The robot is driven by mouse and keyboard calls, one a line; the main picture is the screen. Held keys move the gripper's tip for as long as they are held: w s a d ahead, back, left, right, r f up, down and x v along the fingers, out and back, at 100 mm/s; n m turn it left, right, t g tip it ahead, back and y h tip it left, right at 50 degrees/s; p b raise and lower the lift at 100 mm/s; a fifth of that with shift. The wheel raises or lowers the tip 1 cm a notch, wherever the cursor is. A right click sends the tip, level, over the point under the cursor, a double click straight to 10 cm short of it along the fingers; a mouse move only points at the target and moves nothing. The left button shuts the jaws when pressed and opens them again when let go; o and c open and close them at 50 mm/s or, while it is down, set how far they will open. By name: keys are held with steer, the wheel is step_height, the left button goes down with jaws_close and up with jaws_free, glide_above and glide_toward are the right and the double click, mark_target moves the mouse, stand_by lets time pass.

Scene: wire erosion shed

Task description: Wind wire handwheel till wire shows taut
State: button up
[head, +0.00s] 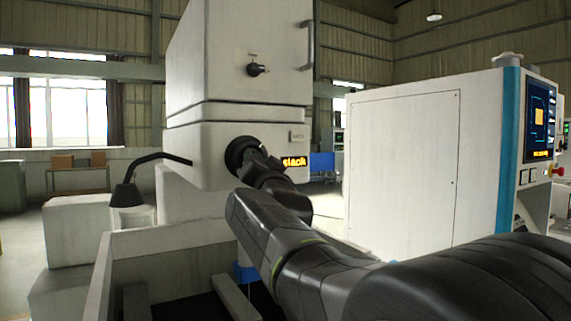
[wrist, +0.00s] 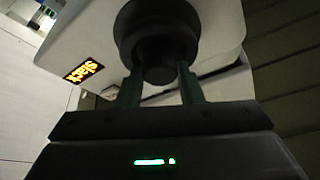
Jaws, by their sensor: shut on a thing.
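The wire handwheel (head: 238,152) is a round black wheel on the front of the white machine head (head: 210,140). In the wrist view the handwheel (wrist: 157,30) shows as a dark disc with a hub in front. My gripper (wrist: 160,85) is shut on the handwheel's hub, one finger on each side. In the head view my arm hides the gripper and part of the wheel. A small display (head: 293,162) beside the wheel reads "slack" in yellow-orange letters. The display (wrist: 83,70) also shows tilted in the wrist view.
A black knob (head: 257,70) sits higher on the machine head, beside a vertical door handle (head: 310,45). A black hose lamp (head: 125,195) arches at the left. A white control cabinet (head: 400,160) with a screen (head: 540,115) stands at the right.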

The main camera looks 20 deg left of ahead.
steer(key=o, duration=1)
steer(key=shift+c, duration=0.2)
steer(key=b+v, duration=0.2)
steer(key=v, duration=1.2)
steer(key=shift+b, duration=0.3)
steer(key=shift+w+a, duration=0.1)
steer(key=p+x, duration=0.2)
steer(key=x, duration=1.1)
steer(key=shift+w+a+r+p, duration=0.15)
steer(key=shift+w+a+p, duration=0.05)
steer(key=shift+w+p, duration=0.1)
steer(key=shift+s+d, duration=0.1)
steer(key=shift+s, duration=0.05)
